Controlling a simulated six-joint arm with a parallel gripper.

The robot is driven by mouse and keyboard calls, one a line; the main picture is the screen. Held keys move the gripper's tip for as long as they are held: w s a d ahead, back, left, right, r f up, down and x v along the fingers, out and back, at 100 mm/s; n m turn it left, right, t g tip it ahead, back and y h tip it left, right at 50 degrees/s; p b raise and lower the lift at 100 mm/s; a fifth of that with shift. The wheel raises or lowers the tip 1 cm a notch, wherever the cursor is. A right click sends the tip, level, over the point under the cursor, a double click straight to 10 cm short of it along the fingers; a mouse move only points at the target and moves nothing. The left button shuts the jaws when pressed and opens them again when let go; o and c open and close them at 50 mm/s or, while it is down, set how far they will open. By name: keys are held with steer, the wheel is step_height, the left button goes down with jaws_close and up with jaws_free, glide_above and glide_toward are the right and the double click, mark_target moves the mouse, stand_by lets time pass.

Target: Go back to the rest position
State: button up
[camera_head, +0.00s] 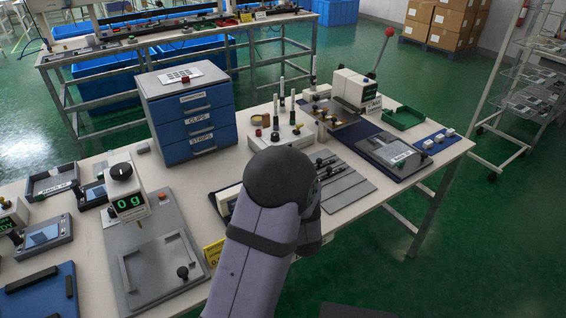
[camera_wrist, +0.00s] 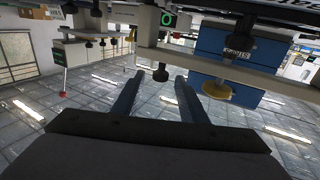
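My gripper (camera_wrist: 158,77) shows in the wrist view as two dark blue fingers standing apart with nothing held between them. A small black knob shows beyond the gap between the fingertips. In the head view my arm rises from the bottom middle and its dark round joint covers part of the worktable (camera_head: 90,235). The gripper itself is hidden behind the arm there. The wrist view is upside down, with the ceiling in its lower part and table items along its top.
A blue drawer unit (camera_head: 192,118) stands left of my arm. A scale reading 0 g (camera_head: 127,195) and a grey tray fixture (camera_head: 158,268) are at front left. A press with a red-knobbed lever (camera_head: 352,90) and a green tray (camera_head: 403,118) stand at back right. Open floor lies right.

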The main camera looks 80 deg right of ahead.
steer(key=shift+s+a, duration=0.2)
steer(key=shift+a, duration=0.2)
steer(key=shift+g, duration=0.3)
steer(key=r+p, duration=0.1)
steer(key=w+d+r+p, duration=0.1)
steer(key=r+p, duration=0.1)
steer(key=w+d+r+p, duration=0.1)
steer(key=shift+d+r, duration=0.1)
steer(key=shift+r, duration=0.3)
steer(key=w+a+r+n+y+p, duration=0.1)
steer(key=w+a+y+p, duration=0.15)
steer(key=w, duration=0.35)
steer(key=w+a+n+y+p, duration=0.1)
steer(key=w+n+p, duration=0.1)
steer(key=w+p, duration=0.35)
steer(key=w+a+f+n+y, duration=0.2)
steer(key=w+a+y, duration=0.2)
steer(key=w+a, duration=0.5)
steer(key=s+a+f+n+g+y, duration=0.1)
steer(key=a+n+g+y, duration=0.2)
steer(key=a, duration=1.9)
steer(key=s+a+f+n+g+y, duration=0.1)
steer(key=a+n+y, duration=0.4)
steer(key=a, duration=1.6)
steer(key=shift+s+a+f+n+g+y, duration=0.15)
steer(key=shift+s+a+n+g+y, duration=0.3)
steer(key=shift+g, duration=0.65)
